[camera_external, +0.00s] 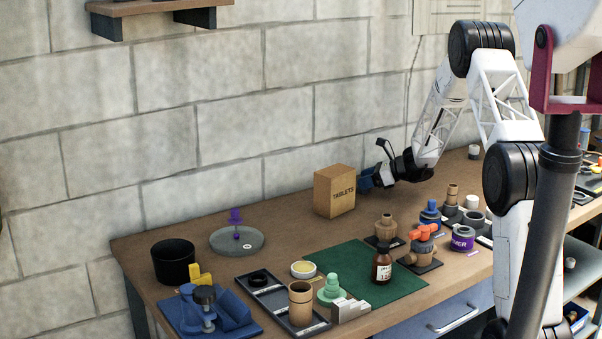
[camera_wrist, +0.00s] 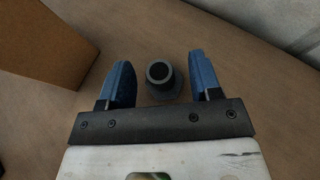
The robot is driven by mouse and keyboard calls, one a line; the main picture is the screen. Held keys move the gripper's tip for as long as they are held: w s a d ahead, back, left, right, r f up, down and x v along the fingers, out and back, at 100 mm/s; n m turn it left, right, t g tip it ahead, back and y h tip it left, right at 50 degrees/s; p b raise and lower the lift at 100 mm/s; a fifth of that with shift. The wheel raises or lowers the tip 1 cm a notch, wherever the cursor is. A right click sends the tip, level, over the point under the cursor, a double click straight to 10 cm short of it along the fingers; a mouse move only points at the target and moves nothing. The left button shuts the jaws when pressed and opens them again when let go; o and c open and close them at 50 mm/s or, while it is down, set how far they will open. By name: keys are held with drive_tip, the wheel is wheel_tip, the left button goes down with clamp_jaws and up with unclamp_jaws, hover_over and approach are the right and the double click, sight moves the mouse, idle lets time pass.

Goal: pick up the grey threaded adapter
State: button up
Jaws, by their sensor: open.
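The grey threaded adapter (camera_wrist: 161,80) stands on the wooden bench in the wrist view, its dark round opening facing the camera. It appears between the two blue fingers of my gripper (camera_wrist: 162,78), with clear space on both sides. My gripper is open and empty. In the external view my gripper (camera_external: 368,181) is low near the wall at the back of the bench, right beside the tablets box. The adapter cannot be made out in the external view.
The brown tablets box (camera_external: 335,191) stands close to the gripper; it also shows in the wrist view (camera_wrist: 40,38). A green mat (camera_external: 345,262) with a brown bottle (camera_external: 382,264) lies in front. Several fittings stand to the right. The block wall (camera_external: 290,150) is just behind.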

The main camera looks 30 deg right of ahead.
drive_tip(key=shift+x, duration=1.35)
drive_tip(key=c, duration=1)
